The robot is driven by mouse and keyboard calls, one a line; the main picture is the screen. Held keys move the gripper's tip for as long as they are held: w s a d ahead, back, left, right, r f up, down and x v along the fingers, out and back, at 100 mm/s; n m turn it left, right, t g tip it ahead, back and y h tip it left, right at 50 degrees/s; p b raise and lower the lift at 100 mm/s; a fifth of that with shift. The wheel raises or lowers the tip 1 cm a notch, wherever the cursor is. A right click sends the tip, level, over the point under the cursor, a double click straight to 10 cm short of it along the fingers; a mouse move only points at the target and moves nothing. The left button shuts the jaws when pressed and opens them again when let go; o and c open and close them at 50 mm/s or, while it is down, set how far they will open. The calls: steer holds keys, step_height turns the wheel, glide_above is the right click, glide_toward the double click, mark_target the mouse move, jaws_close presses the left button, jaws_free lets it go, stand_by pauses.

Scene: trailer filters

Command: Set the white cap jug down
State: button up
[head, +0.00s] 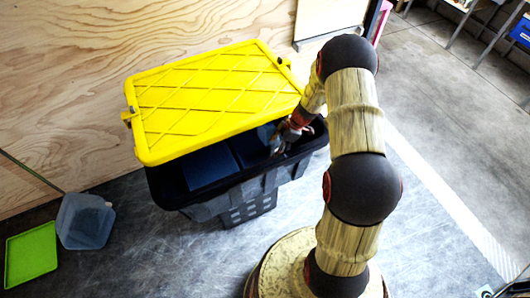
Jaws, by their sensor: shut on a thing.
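My gripper (280,143) is at the right end of a black tote (262,184), low over its open inside and beside the yellow lid's edge. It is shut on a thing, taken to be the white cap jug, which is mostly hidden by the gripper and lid. A dull blue-grey shape shows beside the fingers, but I cannot make out a white cap or whether the jug touches anything below. The yellow lid (205,98) lies tilted across the tote and leaves its front and right side open.
Dark blue boxes (208,168) fill part of the tote. A translucent bin (86,222) and a green tray (31,254) lie on the floor at the left. A wooden wall stands behind.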

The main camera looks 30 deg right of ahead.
steer(key=shift+f, duration=0.2)
steer(key=a, duration=0.1)
steer(key=w+a, duration=0.1)
steer(key=a+f+b, duration=0.1)
steer(key=shift+w+a, duration=0.25)
steer(key=shift+a, duration=0.1)
steer(key=shift+f+b, duration=0.2)
steer(key=shift+b, duration=0.1)
steer(key=o, duration=1.2)
steer(key=shift+o, duration=0.2)
steer(key=shift+r, duration=0.1)
